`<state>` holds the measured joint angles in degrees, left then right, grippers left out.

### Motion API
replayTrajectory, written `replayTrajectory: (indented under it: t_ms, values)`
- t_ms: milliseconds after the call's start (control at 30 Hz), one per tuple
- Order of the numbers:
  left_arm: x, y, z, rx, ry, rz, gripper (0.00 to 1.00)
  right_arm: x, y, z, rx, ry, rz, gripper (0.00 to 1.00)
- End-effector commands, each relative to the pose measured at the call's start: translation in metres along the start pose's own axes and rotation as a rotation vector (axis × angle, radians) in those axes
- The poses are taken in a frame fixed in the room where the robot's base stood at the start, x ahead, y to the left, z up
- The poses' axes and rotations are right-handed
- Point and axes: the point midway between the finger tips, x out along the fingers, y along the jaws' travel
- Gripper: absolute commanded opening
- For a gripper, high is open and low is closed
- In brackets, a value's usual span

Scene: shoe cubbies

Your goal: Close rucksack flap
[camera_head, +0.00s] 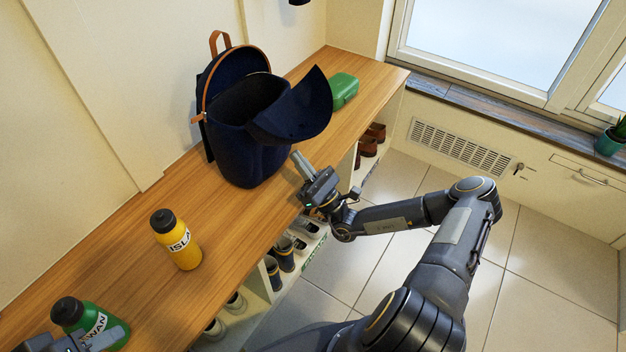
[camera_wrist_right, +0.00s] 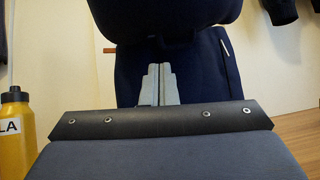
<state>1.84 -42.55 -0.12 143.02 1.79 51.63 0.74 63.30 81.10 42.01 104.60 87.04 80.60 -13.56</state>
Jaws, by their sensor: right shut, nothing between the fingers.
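The dark blue rucksack (camera_head: 244,138) stands upright on the wooden bench top, its mouth open. Its flap (camera_head: 300,112) hangs out to the right, away from the brown-trimmed back. My right gripper (camera_head: 298,158) is shut and empty, below the flap and just right of the rucksack's front. In the right wrist view, the shut fingers (camera_wrist_right: 157,72) point at the rucksack body (camera_wrist_right: 205,75), with the flap (camera_wrist_right: 165,15) above them. I cannot tell whether they touch it. My left gripper (camera_head: 88,339) is partly in view at the bottom left, beside a green bottle; its fingers are unclear.
A yellow bottle (camera_head: 176,240) and the green bottle (camera_head: 91,320) stand on the bench (camera_head: 140,285). A green box (camera_head: 344,90) sits behind the flap. Shoes (camera_head: 285,254) fill the cubbies below. Tiled floor lies open to the right.

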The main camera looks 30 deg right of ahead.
Motion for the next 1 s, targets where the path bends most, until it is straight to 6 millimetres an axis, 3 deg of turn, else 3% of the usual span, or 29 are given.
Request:
replayTrajectory:
  t_ms: [300, 733, 1000]
  values:
    - [0.006, -0.003, 0.003, 0.0, 0.0, 0.0, 0.36, 0.024, 0.0, 0.026, 0.0, 0.001, 0.001, 0.0]
    - [0.004, -0.002, 0.002, 0.0, 0.0, 0.0, 0.36, 0.026, 0.0, 0.029, 0.0, 0.003, 0.0, 0.0]
    - [-0.013, 0.006, -0.007, 0.0, 0.0, 0.0, 0.36, 0.029, 0.001, 0.037, -0.004, 0.048, -0.003, 0.0]
